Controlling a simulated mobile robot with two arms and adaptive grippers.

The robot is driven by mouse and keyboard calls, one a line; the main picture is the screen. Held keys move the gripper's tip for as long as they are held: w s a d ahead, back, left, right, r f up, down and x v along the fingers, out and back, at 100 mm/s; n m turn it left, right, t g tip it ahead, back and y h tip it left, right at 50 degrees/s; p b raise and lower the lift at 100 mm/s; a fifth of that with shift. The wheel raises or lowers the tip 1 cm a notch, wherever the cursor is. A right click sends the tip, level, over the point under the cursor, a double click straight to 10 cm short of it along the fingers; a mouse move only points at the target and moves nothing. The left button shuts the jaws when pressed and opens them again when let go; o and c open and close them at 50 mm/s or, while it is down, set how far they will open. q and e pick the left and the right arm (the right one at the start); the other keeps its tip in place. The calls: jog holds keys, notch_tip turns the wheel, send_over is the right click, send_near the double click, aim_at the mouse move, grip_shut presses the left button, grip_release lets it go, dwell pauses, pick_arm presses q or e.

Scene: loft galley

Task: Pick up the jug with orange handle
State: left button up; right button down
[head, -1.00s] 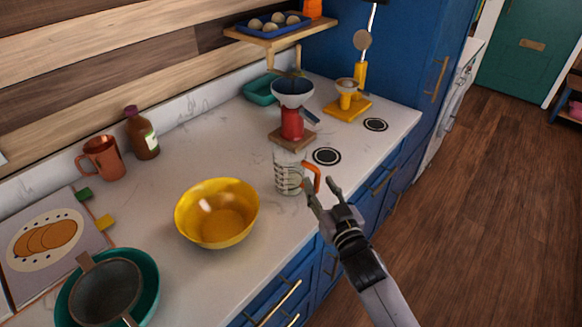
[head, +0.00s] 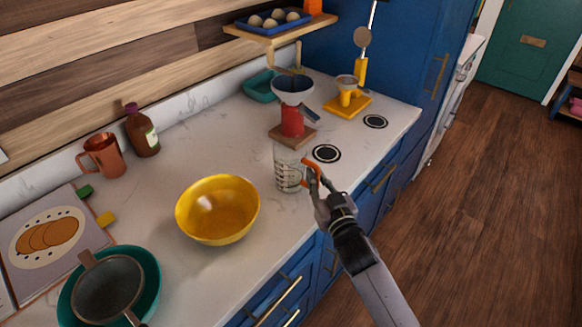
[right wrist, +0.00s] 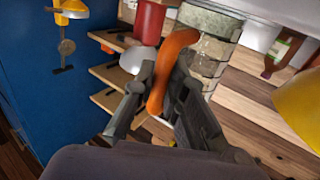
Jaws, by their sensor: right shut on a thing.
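The clear measuring jug (head: 288,172) with dark markings stands upright on the white counter, just in front of the red grinder. Its orange handle (head: 314,168) points right, toward my right gripper (head: 317,184). The right gripper is shut on the handle, its fingers partly covering it in the head view. In the right wrist view the orange handle (right wrist: 172,68) lies between the two fingers, and the clear jug body (right wrist: 205,45) is just beyond. My left gripper is not in view.
A yellow bowl (head: 218,210) sits left of the jug. The red grinder (head: 291,122) on a wooden base stands close behind it. A yellow juicer (head: 347,100) is farther back right. The counter's front edge runs beneath my right arm.

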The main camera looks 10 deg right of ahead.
jog(key=shift+r, duration=0.1)
dwell(0.7)
notch_tip(320, 180, up, 20)
dwell(0.4)
jog(key=shift+a, duration=0.1)
dwell(0.5)
